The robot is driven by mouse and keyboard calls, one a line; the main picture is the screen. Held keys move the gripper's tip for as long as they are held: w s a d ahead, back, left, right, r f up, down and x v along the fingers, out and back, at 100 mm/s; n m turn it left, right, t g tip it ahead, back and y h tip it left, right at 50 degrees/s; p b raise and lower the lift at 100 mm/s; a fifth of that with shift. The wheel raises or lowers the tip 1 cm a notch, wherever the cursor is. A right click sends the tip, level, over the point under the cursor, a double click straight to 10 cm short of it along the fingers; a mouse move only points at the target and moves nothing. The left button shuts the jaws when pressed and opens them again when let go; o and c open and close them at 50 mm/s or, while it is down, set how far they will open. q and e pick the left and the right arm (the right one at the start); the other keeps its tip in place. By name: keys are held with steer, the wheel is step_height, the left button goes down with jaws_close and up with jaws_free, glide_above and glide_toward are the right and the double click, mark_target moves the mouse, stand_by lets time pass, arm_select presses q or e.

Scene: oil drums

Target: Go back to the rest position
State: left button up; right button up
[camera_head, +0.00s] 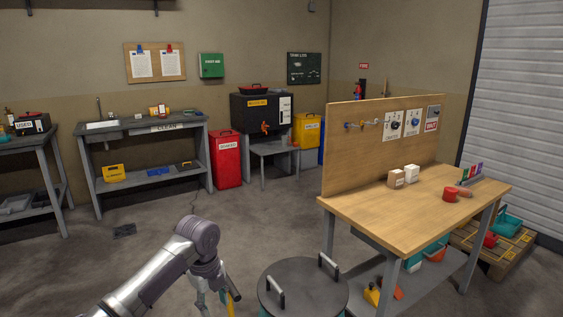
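My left arm comes in from the lower left and bends down at its wrist. Its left gripper (215,297) hangs at the bottom edge, left of the drum. Its fingertips are cut off or too small to read, so I cannot tell whether it is open or shut. A dark bar and a bit of yellow show beside it; I cannot tell whether it holds them. My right gripper is not in view.
A wooden workbench (432,188) with a tall back panel stands at the right, close to the drum. A grey sink table (158,130), a red bin (227,160) and a black tank (262,114) line the back. The floor in the middle is clear.

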arm_select(q)
steer(key=s+f+n, duration=0.2)
steer(key=f+n, duration=0.2)
steer(key=f, duration=0.7)
steer(key=s+f+n, duration=0.2)
steer(key=f+n, duration=0.2)
steer(key=f, duration=0.6)
steer(key=s+a+f+n+p, duration=0.1)
steer(key=s+a+f+n, duration=0.15)
steer(key=s+f, duration=0.4)
steer(key=s+a+f+n, duration=0.1)
steer(key=s+f+n, duration=0.3)
steer(key=f, duration=0.5)
steer(key=s+a+f+n, duration=0.1)
steer(key=s+f+n, duration=0.2)
steer(key=s, duration=1)
steer(key=s+a+f+n, duration=0.1)
steer(key=s+f+n, duration=0.2)
steer(key=s+f, duration=0.4)
steer(key=s+a+f+n+p, duration=0.1)
steer(key=s+f+n, duration=0.2)
steer(key=s, duration=1.6)
steer(key=shift+s+a+f+y, duration=0.25)
steer(key=shift+a+f+y, duration=0.05)
steer(key=shift+f, duration=0.65)
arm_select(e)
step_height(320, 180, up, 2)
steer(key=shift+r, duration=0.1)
